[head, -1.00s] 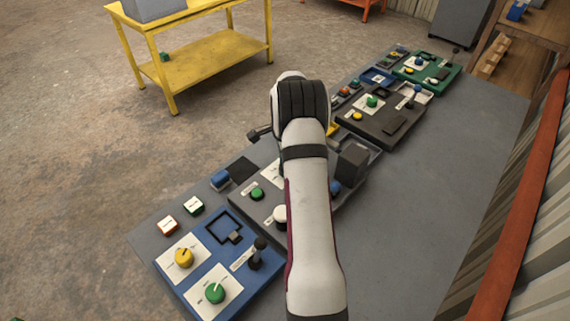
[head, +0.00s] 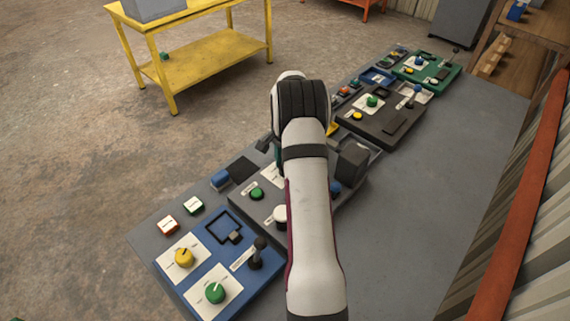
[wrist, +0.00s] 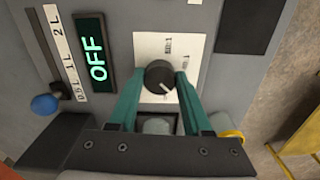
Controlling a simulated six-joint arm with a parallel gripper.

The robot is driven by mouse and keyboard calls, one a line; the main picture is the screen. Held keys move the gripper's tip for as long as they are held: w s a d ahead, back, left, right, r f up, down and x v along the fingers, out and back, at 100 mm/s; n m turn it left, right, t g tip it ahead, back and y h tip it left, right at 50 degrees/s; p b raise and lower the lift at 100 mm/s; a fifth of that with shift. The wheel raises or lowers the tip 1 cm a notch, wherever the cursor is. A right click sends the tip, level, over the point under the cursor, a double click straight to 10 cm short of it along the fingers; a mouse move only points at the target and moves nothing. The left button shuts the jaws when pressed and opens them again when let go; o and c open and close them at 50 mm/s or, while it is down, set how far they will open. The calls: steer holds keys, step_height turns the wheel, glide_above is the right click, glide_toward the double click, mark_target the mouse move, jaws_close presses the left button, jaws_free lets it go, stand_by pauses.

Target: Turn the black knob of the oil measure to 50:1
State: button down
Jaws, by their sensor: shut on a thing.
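The black knob (wrist: 158,73) sits on a white dial card (wrist: 145,45) in the wrist view. A pale pointer line on the knob runs toward the card's lower right. Printed ratio marks stand around it; one above ends in ":1", but the marks are partly hidden and too small to read surely. My gripper (wrist: 160,82) has its two teal fingers on either side of the knob and is shut on it. In the head view my arm hides the knob.
Beside the card are a lit display reading OFF (wrist: 97,66), a slider scale in litres and a blue knob (wrist: 44,104). In the head view, a blue panel (head: 205,300) lies nearer and a green panel (head: 440,78) farther along the grey bench (head: 430,200).

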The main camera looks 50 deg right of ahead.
steer(key=n, duration=1.8)
steer(key=shift+s+d, duration=0.1)
steer(key=shift+d, duration=0.05)
steer(key=n, duration=0.5)
steer(key=shift+n, duration=0.4)
steer(key=shift+c, duration=1.7)
jaws_free()
steer(key=shift+r, duration=0.1)
